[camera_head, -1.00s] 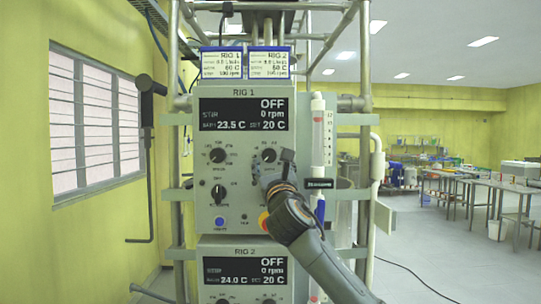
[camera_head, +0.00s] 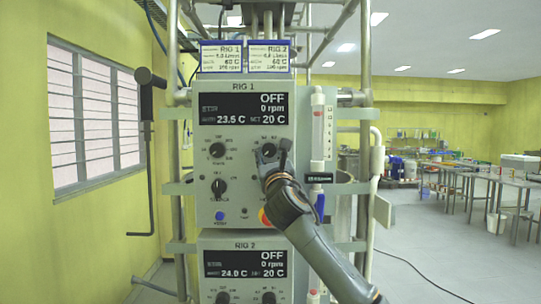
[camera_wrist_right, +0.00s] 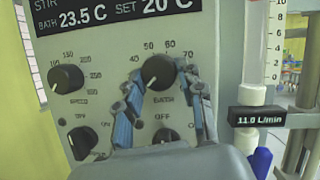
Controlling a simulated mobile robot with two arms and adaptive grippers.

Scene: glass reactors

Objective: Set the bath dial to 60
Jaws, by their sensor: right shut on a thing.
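The bath dial (camera_head: 269,151) is a black round knob at the right of the upper row on the RIG 1 panel (camera_head: 236,190). In the right wrist view the same dial (camera_wrist_right: 159,71) has a white mark pointing to the lower left, with 40, 50, 60 and 70 printed above it. My right gripper (camera_wrist_right: 160,80) is shut on the dial, one blue-padded finger on each side. In the head view the right gripper (camera_head: 271,158) covers the dial's lower part. The RIG 1 display (camera_head: 243,109) reads OFF, 0 rpm, bath 23.5 C, set 20 C.
The speed dial (camera_wrist_right: 66,78) sits left of the bath dial, with another knob (camera_wrist_right: 82,142) below it. A clear flow tube (camera_head: 317,135) stands close on the right. The RIG 2 panel (camera_head: 245,270) is below. Metal frame posts (camera_head: 364,80) flank the panels.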

